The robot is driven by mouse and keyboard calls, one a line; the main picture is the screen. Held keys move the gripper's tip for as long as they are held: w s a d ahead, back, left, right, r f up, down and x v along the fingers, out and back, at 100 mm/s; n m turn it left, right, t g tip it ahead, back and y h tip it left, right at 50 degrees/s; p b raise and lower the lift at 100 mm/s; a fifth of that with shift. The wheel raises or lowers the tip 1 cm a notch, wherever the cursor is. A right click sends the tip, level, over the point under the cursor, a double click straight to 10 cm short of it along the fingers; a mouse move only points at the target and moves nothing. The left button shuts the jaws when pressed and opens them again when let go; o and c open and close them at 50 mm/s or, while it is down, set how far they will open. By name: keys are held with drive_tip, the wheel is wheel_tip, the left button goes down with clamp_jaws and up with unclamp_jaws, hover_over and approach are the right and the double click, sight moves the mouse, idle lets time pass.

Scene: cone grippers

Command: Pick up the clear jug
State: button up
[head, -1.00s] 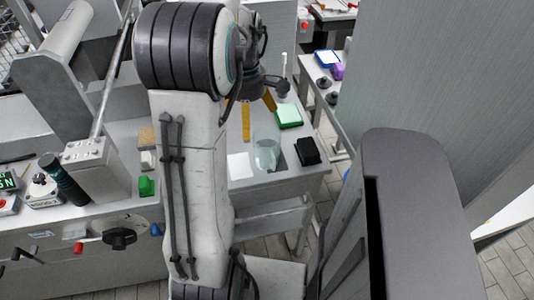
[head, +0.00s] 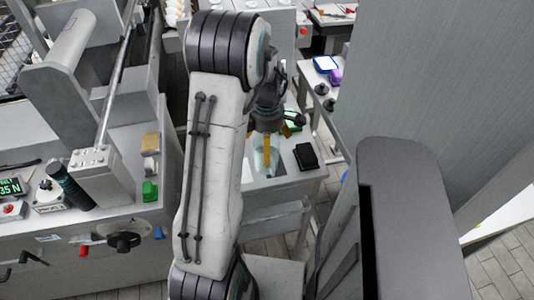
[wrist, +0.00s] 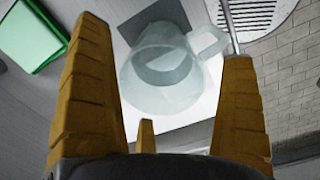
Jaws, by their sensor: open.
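The clear jug (wrist: 160,75) is a translucent, pale vessel with a handle on its right side in the wrist view. It stands on the grey bench top, and in the head view it (head: 261,160) shows partly behind my gripper. My gripper (wrist: 158,115) has yellow ridged fingers spread apart. The jug lies between and beyond the fingertips, and no finger is seen closed on it. In the head view my gripper (head: 268,150) hangs over the jug, pointing down. Whether a finger touches the jug cannot be told.
A green-topped box (wrist: 28,38) lies left of the jug in the wrist view. A black block (head: 306,156) sits to its right in the head view, near the bench edge. A thin rod (wrist: 229,28) stands close to the handle. A grey wall panel rises at right.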

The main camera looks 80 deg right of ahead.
drive_tip(key=shift+f, duration=0.45)
drive_tip(key=c, duration=1.2)
drive_tip(key=shift+c, duration=0.4)
drive_tip(key=shift+r, duration=0.3)
